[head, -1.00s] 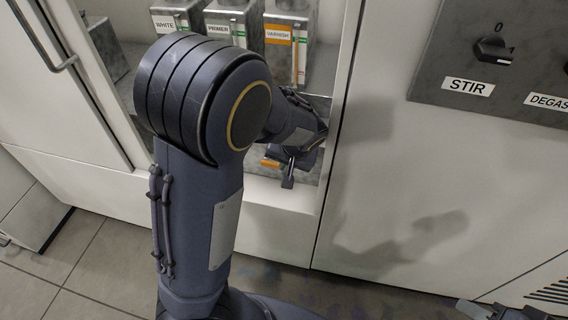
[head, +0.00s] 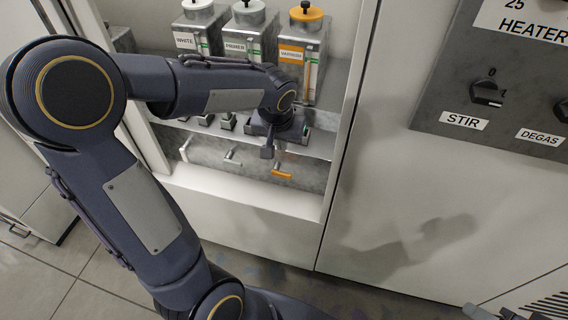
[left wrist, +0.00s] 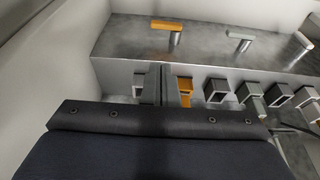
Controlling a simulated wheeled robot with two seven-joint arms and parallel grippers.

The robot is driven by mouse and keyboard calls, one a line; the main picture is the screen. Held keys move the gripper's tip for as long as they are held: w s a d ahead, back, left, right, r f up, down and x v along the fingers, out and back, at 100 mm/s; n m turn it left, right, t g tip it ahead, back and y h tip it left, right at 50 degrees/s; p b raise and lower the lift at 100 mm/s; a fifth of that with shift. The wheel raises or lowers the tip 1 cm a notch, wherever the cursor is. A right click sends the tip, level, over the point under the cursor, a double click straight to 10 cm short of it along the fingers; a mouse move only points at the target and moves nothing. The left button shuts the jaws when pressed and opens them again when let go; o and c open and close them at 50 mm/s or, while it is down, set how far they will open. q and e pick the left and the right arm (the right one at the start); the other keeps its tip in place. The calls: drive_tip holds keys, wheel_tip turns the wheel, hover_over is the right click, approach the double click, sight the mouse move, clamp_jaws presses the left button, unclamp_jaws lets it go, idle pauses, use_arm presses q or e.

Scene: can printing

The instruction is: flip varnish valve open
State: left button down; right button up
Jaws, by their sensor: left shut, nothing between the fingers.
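The orange varnish valve handle (head: 282,173) sits on the grey panel below the shelf, under the varnish container (head: 303,60). In the left wrist view the handle (left wrist: 166,26) shows at the top, an orange bar on a silver stem. My left gripper (head: 267,152) is shut and empty, just above and left of the handle in the head view. It appears apart from the handle, though the exact gap is hard to judge. A piece at the bottom right edge of the head view seems to be my right gripper (head: 490,312), mostly cut off.
Pale handles (head: 232,157) stand left of the orange one. The white container (head: 197,28) and primer container (head: 247,38) stand left of the varnish container. The cabinet side wall (head: 343,120) closes the opening on the right. Square outlets (left wrist: 216,90) line up below the handles in the left wrist view.

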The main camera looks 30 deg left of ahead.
idle(0.3)
use_arm(q)
drive_tip(key=b, duration=0.2)
approach(285, 173)
drive_tip(key=x, duration=0.5)
drive_tip(key=shift+x, duration=0.8)
